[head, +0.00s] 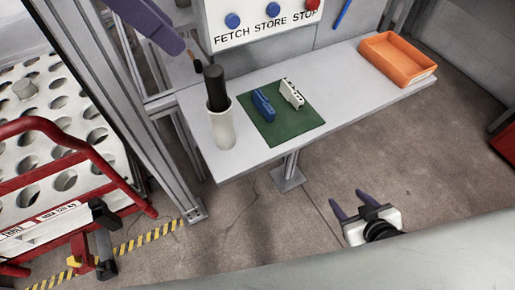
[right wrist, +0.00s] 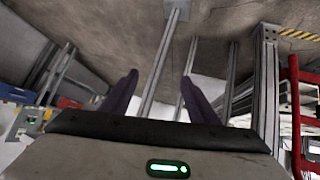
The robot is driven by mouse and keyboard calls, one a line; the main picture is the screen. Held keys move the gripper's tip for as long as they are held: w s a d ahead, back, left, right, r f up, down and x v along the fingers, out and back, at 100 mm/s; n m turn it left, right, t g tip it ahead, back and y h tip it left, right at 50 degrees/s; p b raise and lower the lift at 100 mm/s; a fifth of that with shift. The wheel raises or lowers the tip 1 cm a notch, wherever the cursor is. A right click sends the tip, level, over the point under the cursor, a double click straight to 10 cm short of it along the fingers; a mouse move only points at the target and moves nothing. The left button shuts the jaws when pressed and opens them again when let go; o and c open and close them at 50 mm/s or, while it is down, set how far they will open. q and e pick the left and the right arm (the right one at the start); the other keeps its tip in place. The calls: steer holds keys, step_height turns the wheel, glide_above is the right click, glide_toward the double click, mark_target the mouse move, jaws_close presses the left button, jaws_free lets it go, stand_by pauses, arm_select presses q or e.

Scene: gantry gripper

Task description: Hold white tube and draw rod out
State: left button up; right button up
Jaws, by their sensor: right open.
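A white tube (head: 222,130) stands upright near the left end of the grey table. A dark rod (head: 215,88) stands in it, its upper part sticking out above the rim and its lower part hidden. My left gripper (head: 188,50) shows only in part at the top left of the head view, above and left of the rod and apart from it; its opening is unclear. My right gripper (head: 348,200) is open and empty, over the floor in front of the table, well right of the tube. In the right wrist view its two fingers (right wrist: 160,85) are apart with nothing between them.
A green mat (head: 283,132) with a blue block (head: 263,105) and a white block (head: 291,93) lies right of the tube. An orange tray (head: 397,60) is at the table's right end. A button panel (head: 262,25) stands behind. A metal post and red-railed rack are left.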

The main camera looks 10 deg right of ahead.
steer(key=w+d+r+t+h, duration=0.1)
steer(key=w+d+r+h, duration=0.1)
steer(key=w+d+r, duration=0.35)
steer(key=w+d+r+t+h, duration=0.2)
steer(key=d+r, duration=0.4)
steer(key=d, duration=0.4)
steer(key=w+d+r+t, duration=0.2)
steer(key=w+r, duration=0.1)
steer(key=r, duration=0.4)
steer(key=w+d+r+t, duration=0.2)
steer(key=w+r, duration=0.1)
steer(key=r, duration=0.3)
steer(key=s+a+r+y, duration=0.2)
steer(key=a+y, duration=0.2)
steer(key=a, duration=0.6)
steer(key=s+a+r+y, duration=0.15)
steer(key=a+y, duration=0.35)
steer(key=a, duration=0.5)
steer(key=s+a+r+y, duration=0.2)
steer(key=a+y, duration=0.2)
steer(key=a, duration=0.6)
steer(key=n+g+y, duration=0.1)
steer(key=n+g, duration=0.1)
steer(key=n, duration=0.3)
glide_toward(229, 132)
steer(key=x, duration=1.2)
